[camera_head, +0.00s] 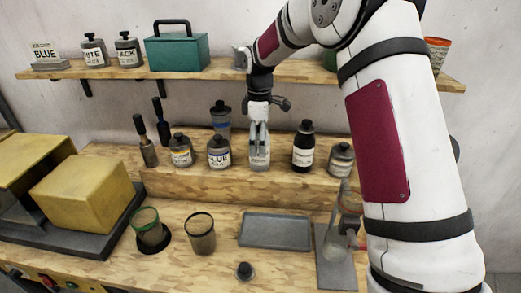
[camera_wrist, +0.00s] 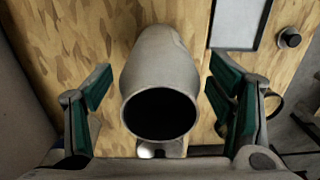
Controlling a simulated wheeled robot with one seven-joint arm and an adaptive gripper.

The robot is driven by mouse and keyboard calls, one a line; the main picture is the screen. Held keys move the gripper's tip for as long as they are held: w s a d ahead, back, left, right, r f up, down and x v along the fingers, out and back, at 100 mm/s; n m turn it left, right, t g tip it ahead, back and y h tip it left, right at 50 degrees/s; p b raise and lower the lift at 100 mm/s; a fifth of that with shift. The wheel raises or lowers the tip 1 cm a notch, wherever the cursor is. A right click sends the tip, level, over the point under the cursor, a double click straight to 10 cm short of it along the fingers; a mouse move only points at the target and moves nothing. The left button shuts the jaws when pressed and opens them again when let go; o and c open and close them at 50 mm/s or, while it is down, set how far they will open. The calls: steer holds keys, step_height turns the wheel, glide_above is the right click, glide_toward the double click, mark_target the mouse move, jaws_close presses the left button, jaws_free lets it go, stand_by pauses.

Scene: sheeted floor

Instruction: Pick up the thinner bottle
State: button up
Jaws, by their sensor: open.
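A pale grey bottle (camera_head: 260,158) with a label stands on the middle step of the wooden shelf. My gripper (camera_head: 259,143) is directly above and around its upper part, pointing down. In the wrist view the pale bottle (camera_wrist: 160,65) stands between my two green-padded fingers, with its dark open mouth facing the camera. The fingers are apart, with a gap on each side of the bottle. A dark bottle (camera_head: 303,150) with a white label stands to its right. The label lettering on both is too small to read, so I cannot tell which is thinner.
Labelled jars (camera_head: 219,152) stand close on the left, and a grey jar (camera_head: 341,160) stands farther right. A blue-grey bottle (camera_head: 221,117) is behind. Below are a grey tray (camera_head: 275,231), cups (camera_head: 200,236) and a small black cap (camera_head: 244,271). The upper shelf (camera_head: 310,71) runs behind my wrist.

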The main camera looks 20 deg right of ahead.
steer(key=shift+f, duration=0.2)
steer(key=c, duration=1.7)
steer(key=shift+o, duration=0.2)
steer(key=shift+w+r, duration=0.1)
steer(key=shift+r, duration=0.05)
